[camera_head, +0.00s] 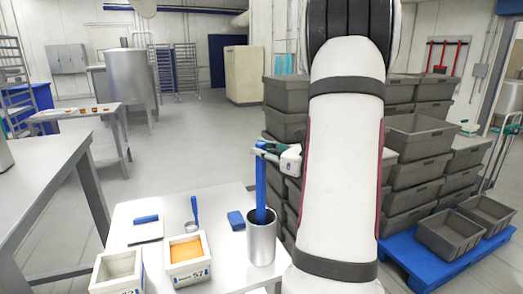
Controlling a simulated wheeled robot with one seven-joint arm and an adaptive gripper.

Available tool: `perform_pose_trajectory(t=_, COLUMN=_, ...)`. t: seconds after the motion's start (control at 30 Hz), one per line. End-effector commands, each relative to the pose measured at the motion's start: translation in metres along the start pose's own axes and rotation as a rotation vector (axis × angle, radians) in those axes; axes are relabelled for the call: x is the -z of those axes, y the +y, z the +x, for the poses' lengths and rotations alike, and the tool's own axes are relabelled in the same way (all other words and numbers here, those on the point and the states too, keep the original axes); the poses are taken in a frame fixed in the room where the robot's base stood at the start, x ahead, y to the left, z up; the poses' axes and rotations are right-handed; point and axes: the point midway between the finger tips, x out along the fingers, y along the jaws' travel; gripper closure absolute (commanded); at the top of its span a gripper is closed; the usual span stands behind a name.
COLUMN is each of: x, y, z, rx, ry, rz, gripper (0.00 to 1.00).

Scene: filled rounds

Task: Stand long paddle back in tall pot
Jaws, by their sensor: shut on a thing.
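The long blue paddle (261,190) is upright. My gripper (264,150) is shut on its upper end, with my arm reaching in from the right. The tall pot (261,244) is a silver metal cylinder standing at the right side of the white table. The paddle's lower end shows inside the pot's mouth, against the rim. Whether it touches the bottom is hidden by the pot wall.
The table (220,270) also holds a blue-handled tool (194,208), a blue block (236,220), a blue item (146,219), a bin with orange filling (187,250) and a greyish bin (118,268). Stacked grey crates (415,137) stand behind my arm.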

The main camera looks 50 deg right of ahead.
Motion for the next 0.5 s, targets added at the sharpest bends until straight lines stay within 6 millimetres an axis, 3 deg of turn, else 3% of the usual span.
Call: perform_pose_trajectory(t=0.5, x=0.0096, y=-0.0002, z=0.0001, rx=0.0, ry=0.0, rz=-0.001, gripper=1.0)
